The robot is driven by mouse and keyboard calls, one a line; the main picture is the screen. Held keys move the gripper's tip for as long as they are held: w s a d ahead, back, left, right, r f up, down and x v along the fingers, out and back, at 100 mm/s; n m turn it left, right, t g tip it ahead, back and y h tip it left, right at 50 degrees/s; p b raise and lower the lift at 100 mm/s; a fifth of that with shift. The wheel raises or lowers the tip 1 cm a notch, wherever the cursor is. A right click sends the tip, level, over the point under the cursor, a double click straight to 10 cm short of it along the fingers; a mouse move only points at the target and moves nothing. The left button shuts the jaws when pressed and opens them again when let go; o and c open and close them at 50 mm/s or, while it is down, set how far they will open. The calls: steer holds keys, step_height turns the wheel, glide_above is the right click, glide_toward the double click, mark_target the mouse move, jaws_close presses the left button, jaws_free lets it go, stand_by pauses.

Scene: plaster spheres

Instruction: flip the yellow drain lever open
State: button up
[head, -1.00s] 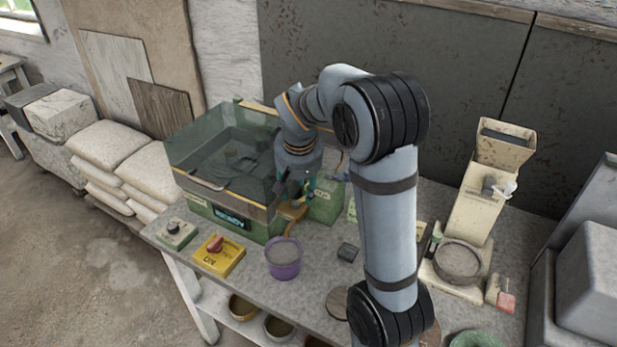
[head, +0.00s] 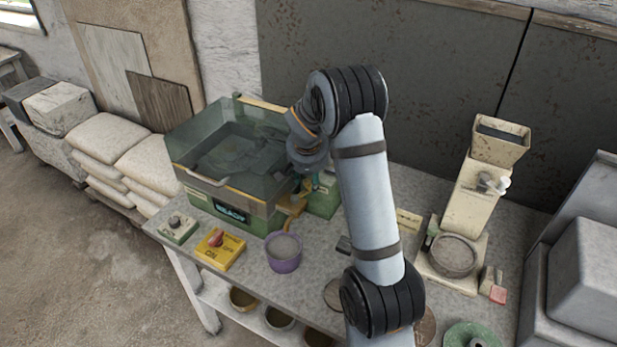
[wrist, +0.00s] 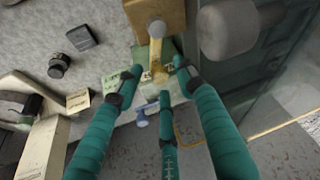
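The yellow drain lever (wrist: 156,54) shows in the wrist view as a short yellow bar with a grey round knob at one end, beside a tan block (wrist: 172,12). My gripper (wrist: 154,72) has its teal fingers spread, with the lever between the two outer fingertips. I see no clear contact, and a third finger lies below in the picture. In the head view, my gripper (head: 305,187) is low at the right front corner of the green, glass-walled tank (head: 215,197). The yellow-orange drain part (head: 292,206) there is partly hidden by my arm.
A purple bucket (head: 284,262) stands just in front of the drain part. A yellow switch box (head: 219,252) and a green knob box (head: 177,229) sit left of it. A cream machine (head: 468,205) stands on the right. Some tabletop between is clear.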

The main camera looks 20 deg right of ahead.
steer(key=shift+f, duration=0.2)
steer(key=shift+c, duration=0.8)
steer(key=c, duration=0.7)
jaws_close()
